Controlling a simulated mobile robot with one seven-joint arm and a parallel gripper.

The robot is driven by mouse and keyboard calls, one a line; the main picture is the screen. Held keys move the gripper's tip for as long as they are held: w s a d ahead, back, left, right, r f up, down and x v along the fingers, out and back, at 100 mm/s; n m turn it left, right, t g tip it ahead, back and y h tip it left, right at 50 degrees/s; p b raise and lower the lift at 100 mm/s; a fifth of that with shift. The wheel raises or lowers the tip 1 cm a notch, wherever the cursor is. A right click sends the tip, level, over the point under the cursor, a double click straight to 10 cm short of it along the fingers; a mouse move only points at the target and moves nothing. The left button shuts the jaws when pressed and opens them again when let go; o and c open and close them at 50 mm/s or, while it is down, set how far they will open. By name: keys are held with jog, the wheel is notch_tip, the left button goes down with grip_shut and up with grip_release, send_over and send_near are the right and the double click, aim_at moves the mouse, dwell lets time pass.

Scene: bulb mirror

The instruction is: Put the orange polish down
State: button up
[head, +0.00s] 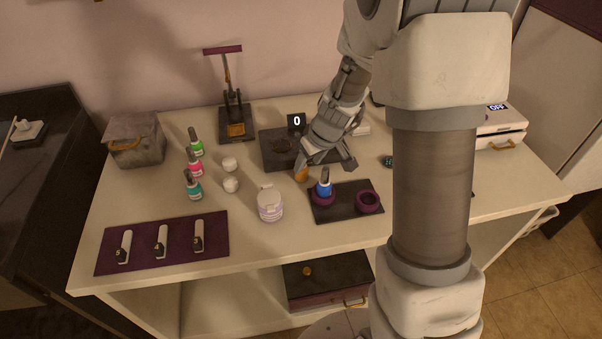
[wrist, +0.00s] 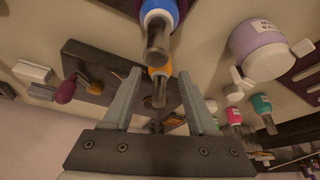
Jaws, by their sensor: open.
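The orange polish (head: 301,175) stands on the table just left of the blue polish's holder, its upper part hidden by my gripper in the head view. My gripper (head: 326,163) is above it with the fingers spread. In the wrist view the orange polish (wrist: 159,72), with its dark cap, shows between the two open fingers (wrist: 158,98), with gaps on both sides.
The blue polish (head: 324,188) stands in a purple ring on a dark tray (head: 345,213), close to the orange one; the other ring (head: 368,202) is empty. A white-lilac jar (head: 270,205) stands at left. A scale (head: 281,150) reading 0 lies behind.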

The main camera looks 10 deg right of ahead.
jog(key=shift+w+a+r+b+x, duration=0.1)
jog(key=shift+w+b+x, duration=0.05)
jog(key=shift+x, duration=0.75)
jog(key=shift+w+a+r+b+x, duration=0.1)
jog(key=shift+w+x, duration=0.1)
jog(key=shift+x, duration=0.75)
jog(key=shift+w+a+r+b+x, duration=0.1)
jog(key=shift+w+b+x, duration=0.05)
jog(key=shift+x, duration=0.75)
grip_shut()
